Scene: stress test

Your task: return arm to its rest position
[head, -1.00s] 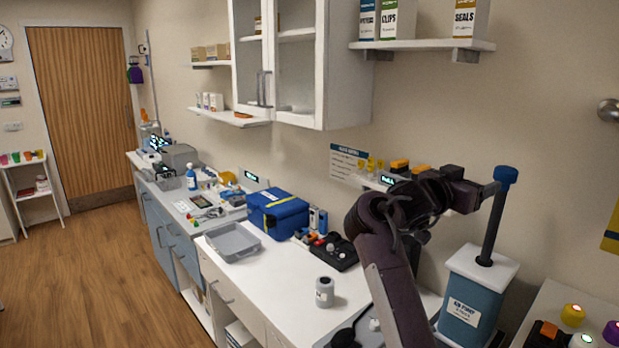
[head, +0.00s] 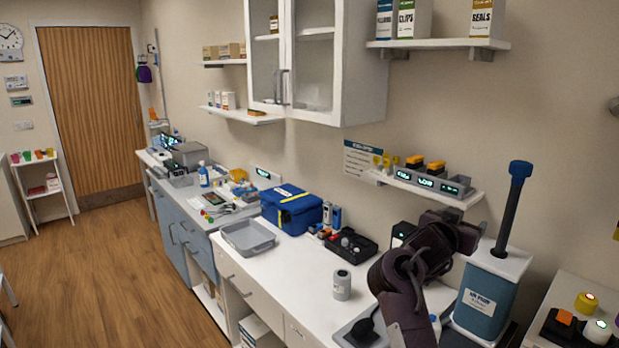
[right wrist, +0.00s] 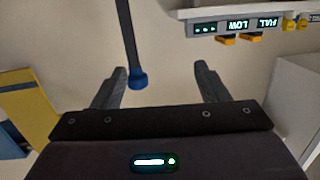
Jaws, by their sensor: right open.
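My right arm rises from the bottom of the head view, and its right gripper (head: 466,234) is at the level of the counter's back wall. In the right wrist view the right gripper (right wrist: 158,82) has its two fingers spread wide with nothing between them. The teal box with a white lid (head: 483,305) stands just right of the gripper. Its dark rod with a blue knob (head: 519,170) stands upright out of the lid, apart from the gripper. The blue knob (right wrist: 138,81) shows upside down beyond the fingers in the wrist view. My left gripper is not in view.
A wall shelf (head: 430,188) with lit displays is close above the gripper. A grey jar (head: 342,285), a black tray (head: 350,245), a blue case (head: 291,208) and a grey tray (head: 262,247) stand on the white counter (head: 290,268). Colored knobs (head: 587,302) are at lower right.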

